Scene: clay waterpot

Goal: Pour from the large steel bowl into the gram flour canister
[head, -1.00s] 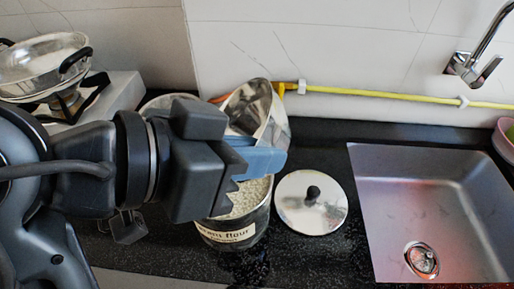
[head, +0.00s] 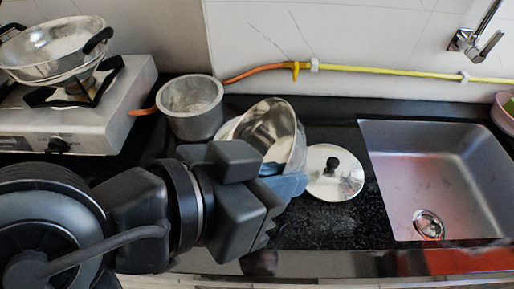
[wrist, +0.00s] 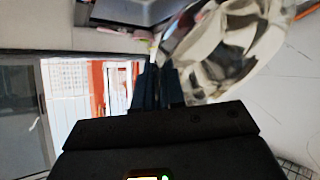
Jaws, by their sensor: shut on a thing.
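The large steel bowl (head: 268,128) is tilted in the head view, with its shiny inside showing and a pale patch low in it. My gripper (head: 286,184), with blue fingers, is shut on the bowl's near side. The wrist view shows the bowl (wrist: 225,50) at the upper right, beside my fingers (wrist: 160,88). The gram flour canister cannot be made out now; my gripper and the bowl cover the area where it was seen earlier. Whether anything is leaving the bowl cannot be told.
A steel lid with a black knob (head: 335,175) lies right of the bowl. The sink (head: 440,180) is farther right. A grey pot (head: 191,108) stands behind left, near the stove (head: 110,115) with a pan (head: 55,50). A yellow hose (head: 400,70) runs along the wall.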

